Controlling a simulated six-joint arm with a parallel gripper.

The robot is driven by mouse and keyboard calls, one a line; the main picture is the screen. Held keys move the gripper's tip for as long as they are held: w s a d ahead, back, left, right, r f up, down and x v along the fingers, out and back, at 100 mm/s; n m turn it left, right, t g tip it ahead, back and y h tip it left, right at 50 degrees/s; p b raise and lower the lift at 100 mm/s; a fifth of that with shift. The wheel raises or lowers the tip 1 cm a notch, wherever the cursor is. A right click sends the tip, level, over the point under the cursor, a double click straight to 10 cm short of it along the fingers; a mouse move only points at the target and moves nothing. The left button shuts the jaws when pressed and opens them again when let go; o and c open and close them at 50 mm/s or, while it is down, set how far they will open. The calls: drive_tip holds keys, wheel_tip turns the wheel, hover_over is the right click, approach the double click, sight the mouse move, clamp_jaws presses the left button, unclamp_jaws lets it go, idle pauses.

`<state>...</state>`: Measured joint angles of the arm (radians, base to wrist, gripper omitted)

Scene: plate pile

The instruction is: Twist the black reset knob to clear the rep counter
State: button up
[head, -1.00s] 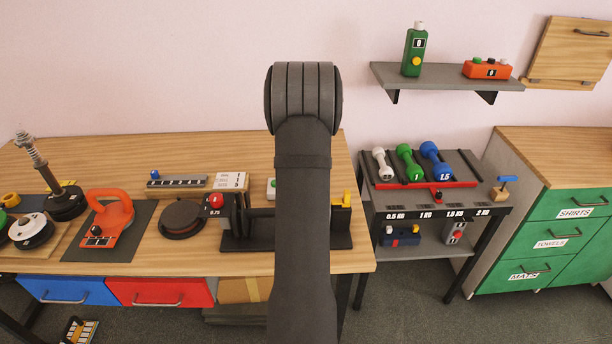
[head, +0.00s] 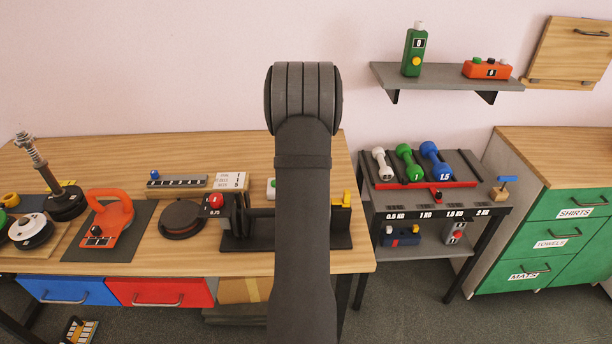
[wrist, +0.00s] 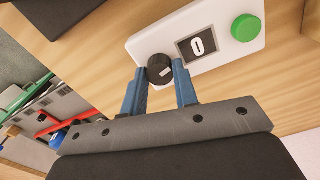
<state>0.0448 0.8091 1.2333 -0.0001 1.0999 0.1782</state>
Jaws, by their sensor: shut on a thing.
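The black knob (wrist: 160,69) shows in the wrist view, with a pale mark on its face. It sits at one end of a white counter box (wrist: 222,17). Next to it is a dark display (wrist: 197,46) reading 0, then a round green button (wrist: 246,27). My gripper (wrist: 160,67) has its two blue fingers on either side of the knob, shut on it. In the head view my arm covers the gripper and most of the counter box; only the box's left end (head: 271,196) shows.
On the bench (head: 110,158), a black stand (head: 236,240) with a red knob (head: 216,201) is close left of my arm. A dark disc (head: 182,219) and an orange kettlebell (head: 110,215) lie further left. A dumbbell rack (head: 425,184) stands to the right.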

drive_tip(key=shift+m, duration=1.1)
drive_tip(key=shift+r, duration=0.1)
drive_tip(key=o, duration=1)
wheel_tip(320, 180, up, 17)
drive_tip(key=shift+r, duration=0.15)
